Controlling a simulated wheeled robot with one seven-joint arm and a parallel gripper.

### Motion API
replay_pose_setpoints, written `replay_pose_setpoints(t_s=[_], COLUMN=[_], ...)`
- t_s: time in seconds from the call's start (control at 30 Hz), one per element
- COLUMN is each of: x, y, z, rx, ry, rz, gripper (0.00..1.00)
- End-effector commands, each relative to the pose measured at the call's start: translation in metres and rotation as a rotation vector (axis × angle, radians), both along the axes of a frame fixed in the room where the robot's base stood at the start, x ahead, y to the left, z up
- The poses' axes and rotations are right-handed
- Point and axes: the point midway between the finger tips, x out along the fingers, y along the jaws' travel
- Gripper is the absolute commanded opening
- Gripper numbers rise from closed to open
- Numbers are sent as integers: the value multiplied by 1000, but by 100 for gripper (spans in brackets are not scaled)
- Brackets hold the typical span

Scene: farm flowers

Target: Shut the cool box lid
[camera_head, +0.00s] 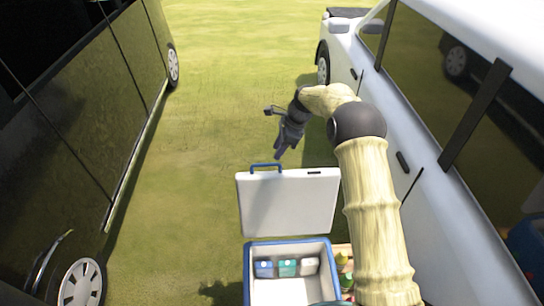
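The cool box (248,268) stands at the bottom centre, a blue-rimmed box with a white inside. Its lid (289,200) is open and stands up at the far side of the box, pale grey-white, with a blue handle (265,166) on its top edge. My gripper (284,152) hangs just beyond and above the lid's top edge, a little right of the handle, pointing down. It looks apart from the lid, though depth is hard to judge. The fingers are dark and small, so their opening is unclear.
Several small cartons (287,267) sit inside the box along its far wall. A crate with coloured items (343,262) is partly hidden by my arm at right. A dark vehicle (80,130) stands left, a white one (440,200) close right. Open grass lies between and beyond.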

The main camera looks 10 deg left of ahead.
Motion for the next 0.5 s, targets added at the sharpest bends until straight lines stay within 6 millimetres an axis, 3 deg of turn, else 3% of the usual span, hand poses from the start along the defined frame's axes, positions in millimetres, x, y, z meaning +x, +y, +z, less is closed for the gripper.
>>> replay_pose_setpoints(t_s=[0.3, 0.5], x=[-8, -9], y=[26, 31], z=[-44, -54], rx=[1, 1], ry=[2, -1], rz=[12, 14], gripper=[34, 34])
